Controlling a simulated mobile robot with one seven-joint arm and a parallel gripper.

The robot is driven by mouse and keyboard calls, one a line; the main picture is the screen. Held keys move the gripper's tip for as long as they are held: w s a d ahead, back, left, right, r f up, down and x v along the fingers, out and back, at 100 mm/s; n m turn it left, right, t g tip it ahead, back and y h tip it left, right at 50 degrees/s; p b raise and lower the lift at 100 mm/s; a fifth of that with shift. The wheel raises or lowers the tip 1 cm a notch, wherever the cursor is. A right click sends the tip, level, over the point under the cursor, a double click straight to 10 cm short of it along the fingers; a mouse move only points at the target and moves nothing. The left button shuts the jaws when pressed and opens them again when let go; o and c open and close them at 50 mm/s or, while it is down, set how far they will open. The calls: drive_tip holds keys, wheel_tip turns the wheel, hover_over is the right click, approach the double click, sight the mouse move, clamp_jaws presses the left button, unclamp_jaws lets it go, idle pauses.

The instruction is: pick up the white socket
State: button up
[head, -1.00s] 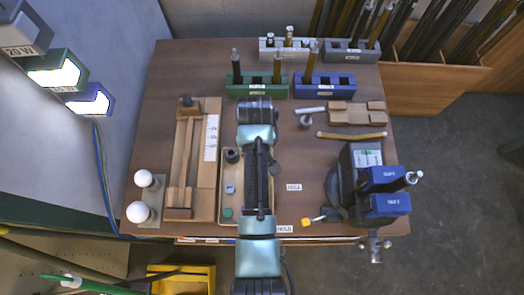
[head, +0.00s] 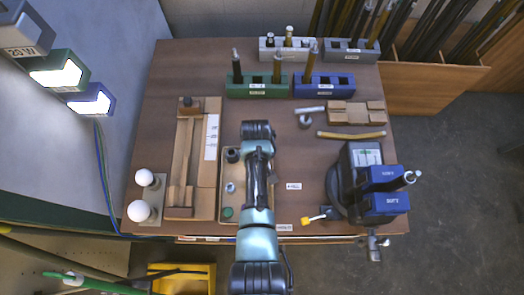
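A shallow tan tray (head: 228,222) lies left of the table's middle, partly covered by my arm. In it I see a black round part (head: 233,155), a small pale part (head: 230,187) and a green round part (head: 227,212). The pale part may be the white socket; it is too small to be sure. My arm reaches over the tray's right side from the bottom edge. My gripper is hidden beneath the arm, so its fingers and anything in them do not show.
Two white bulbs (head: 139,211) stand at the left edge. A wooden fixture (head: 207,183) lies left of the tray. Green (head: 257,91) and blue (head: 324,91) racks stand behind. A black machine with blue boxes (head: 385,204) stands right.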

clamp_jaws()
idle(0.4)
